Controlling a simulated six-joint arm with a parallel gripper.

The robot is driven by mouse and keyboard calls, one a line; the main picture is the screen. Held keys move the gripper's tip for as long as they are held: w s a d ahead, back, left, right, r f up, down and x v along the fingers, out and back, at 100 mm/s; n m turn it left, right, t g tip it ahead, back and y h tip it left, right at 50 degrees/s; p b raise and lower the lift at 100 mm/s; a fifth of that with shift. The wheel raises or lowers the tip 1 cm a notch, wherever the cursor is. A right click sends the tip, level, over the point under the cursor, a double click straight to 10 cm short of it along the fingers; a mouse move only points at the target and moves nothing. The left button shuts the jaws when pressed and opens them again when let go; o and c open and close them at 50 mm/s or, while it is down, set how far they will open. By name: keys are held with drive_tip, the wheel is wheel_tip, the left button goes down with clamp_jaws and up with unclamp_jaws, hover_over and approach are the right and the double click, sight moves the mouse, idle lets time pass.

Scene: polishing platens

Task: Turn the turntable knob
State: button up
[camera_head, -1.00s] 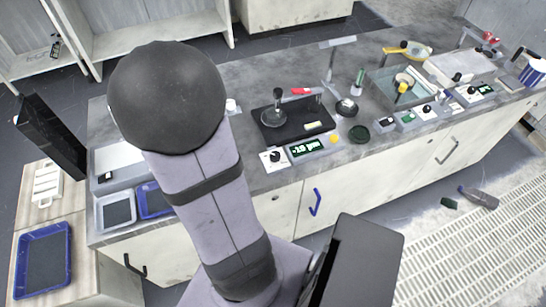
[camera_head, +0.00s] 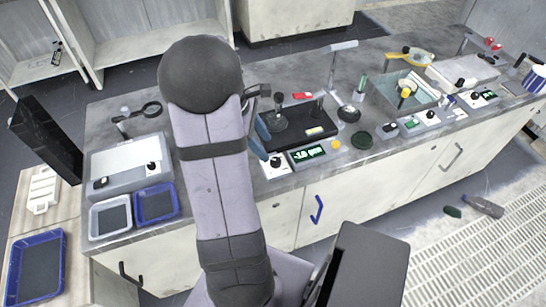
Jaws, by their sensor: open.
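A black knob (camera_head: 275,161) sits on a small white panel at the front edge of the bench, beside a green-lit display (camera_head: 308,153). Behind it is a black platform (camera_head: 300,128) carrying a dark upright part. Another dark knob (camera_head: 152,167) is on the white-topped unit at the left. Which knob belongs to the turntable is not clear. My arm rises in the middle of the view. My gripper (camera_head: 260,93) shows only in part beside the arm's round dark joint, left of the black platform; its jaws are open and mostly hidden, with nothing visible between them.
Two trays, grey (camera_head: 110,217) and blue (camera_head: 156,203), sit at the bench's left front. A glass-walled basin (camera_head: 405,91) and more knobbed panels (camera_head: 432,117) are at the right. A yellow button (camera_head: 336,145) is beside the display.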

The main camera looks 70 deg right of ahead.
sight(275, 160)
drive_tip(key=shift+s+a+n, duration=0.1)
drive_tip(key=shift+s+n, duration=0.05)
drive_tip(key=shift+n, duration=1.05)
drive_tip(key=shift+x, duration=3.6)
drive_tip(key=shift+a, duration=0.1)
drive_tip(key=shift+c, duration=0.5)
drive_tip(key=c, duration=0.9)
